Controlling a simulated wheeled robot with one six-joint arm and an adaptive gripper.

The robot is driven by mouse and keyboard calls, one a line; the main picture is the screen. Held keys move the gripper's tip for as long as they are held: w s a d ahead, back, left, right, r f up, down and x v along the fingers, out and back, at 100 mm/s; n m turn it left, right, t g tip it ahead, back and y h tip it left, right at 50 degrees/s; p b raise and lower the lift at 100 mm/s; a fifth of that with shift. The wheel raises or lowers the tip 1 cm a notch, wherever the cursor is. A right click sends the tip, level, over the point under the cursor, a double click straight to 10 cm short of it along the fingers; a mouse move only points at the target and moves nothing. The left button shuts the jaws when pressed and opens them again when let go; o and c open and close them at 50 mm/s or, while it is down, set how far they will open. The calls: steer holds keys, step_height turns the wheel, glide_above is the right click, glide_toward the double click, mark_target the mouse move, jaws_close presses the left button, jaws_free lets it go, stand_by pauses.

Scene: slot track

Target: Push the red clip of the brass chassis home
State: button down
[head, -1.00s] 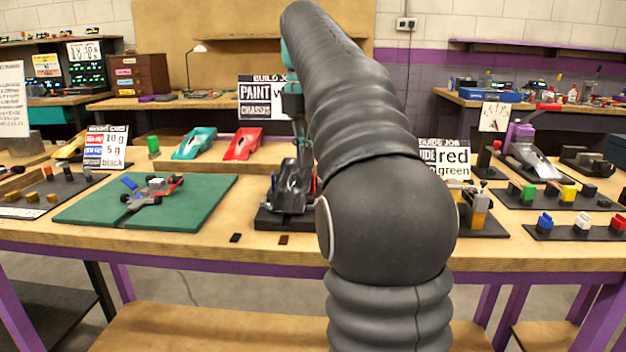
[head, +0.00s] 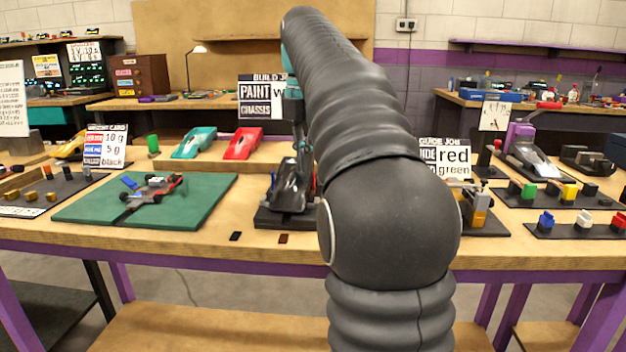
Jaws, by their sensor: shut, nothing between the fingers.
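My gripper (head: 290,200) points down over a black stand (head: 268,220) at the middle of the bench, and its fingers look closed. It hides most of what is on the stand, with small blue and red bits showing at its sides. A slot-car chassis (head: 152,192) with a raised blue part (head: 130,182) and a red part (head: 171,181) sits on the green mat (head: 205,200) to the left, apart from my gripper. I cannot tell from its colour which chassis is the brass one. Whether the red clip is seated is too small to see.
A teal body shell (head: 194,143) and a red one (head: 243,143) lie on a raised board behind. Two small dark pieces (head: 236,236) lie near the front edge. Colored blocks on black trays (head: 570,232) stand at right. My arm covers the middle right.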

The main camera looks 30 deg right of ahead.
steer(key=shift+f, duration=0.2)
steer(key=shift+s+d, duration=0.45)
steer(key=shift+d, duration=0.25)
stand_by(0.3)
steer(key=shift+s+d+f, duration=0.2)
steer(key=shift+s+d, duration=0.2)
steer(key=shift+d, duration=0.2)
steer(key=shift+s+d+f, duration=0.15)
steer(key=shift+s+d, duration=0.25)
steer(key=shift+d, duration=0.2)
stand_by(0.7)
steer(key=shift+r+p, duration=1)
steer(key=shift+p, duration=0.3)
steer(key=shift+r+p, duration=0.6)
steer(key=shift+r, duration=2.35)
stand_by(0.6)
